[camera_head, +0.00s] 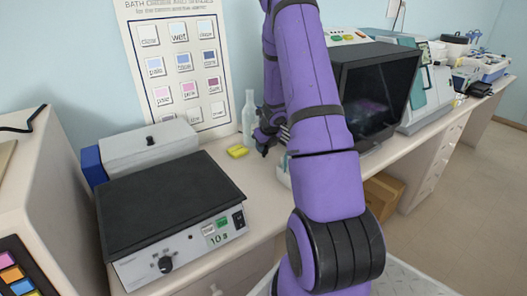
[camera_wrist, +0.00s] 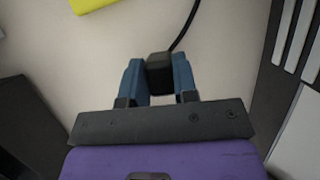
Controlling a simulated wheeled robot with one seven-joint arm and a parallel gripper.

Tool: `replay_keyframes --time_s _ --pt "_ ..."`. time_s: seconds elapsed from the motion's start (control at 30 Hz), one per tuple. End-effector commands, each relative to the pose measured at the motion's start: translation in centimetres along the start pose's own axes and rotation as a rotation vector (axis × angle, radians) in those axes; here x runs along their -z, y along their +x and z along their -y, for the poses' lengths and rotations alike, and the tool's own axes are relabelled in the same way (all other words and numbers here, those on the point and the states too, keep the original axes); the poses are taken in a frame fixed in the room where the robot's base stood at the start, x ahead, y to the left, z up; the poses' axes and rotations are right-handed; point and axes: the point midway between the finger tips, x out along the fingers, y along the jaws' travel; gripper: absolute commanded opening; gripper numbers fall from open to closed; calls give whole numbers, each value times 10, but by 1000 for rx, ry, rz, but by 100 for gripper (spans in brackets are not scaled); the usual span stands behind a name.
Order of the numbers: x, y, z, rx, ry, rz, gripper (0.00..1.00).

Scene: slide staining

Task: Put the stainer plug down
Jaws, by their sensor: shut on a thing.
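The stainer plug (camera_wrist: 160,72) is a small black block with a black cord running up and to the right in the wrist view. My gripper (camera_wrist: 159,80) has its two blue fingers on either side of the plug and is shut on it. A pale counter surface lies behind the plug; I cannot tell whether the plug touches it. In the head view my gripper (camera_head: 264,145) is small and dark beside the purple arm, near the clear bottle, and the plug in it is hard to make out.
A yellow block (camera_head: 237,151) lies on the counter left of my gripper. A clear bottle (camera_head: 249,118) stands behind. A black-topped hotplate (camera_head: 170,205) is at the left front, and a dark-windowed machine (camera_head: 378,90) is at the right. Bare counter shows between them.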

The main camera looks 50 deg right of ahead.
Motion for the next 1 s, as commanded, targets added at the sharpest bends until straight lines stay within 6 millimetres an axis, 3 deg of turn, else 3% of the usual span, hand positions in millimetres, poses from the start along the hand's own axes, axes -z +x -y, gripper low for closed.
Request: replay_keyframes --time_s 0.23,1.0 --pt "8 19 0 0 0 0 0" --pt "12 31 0 0 0 1 0"
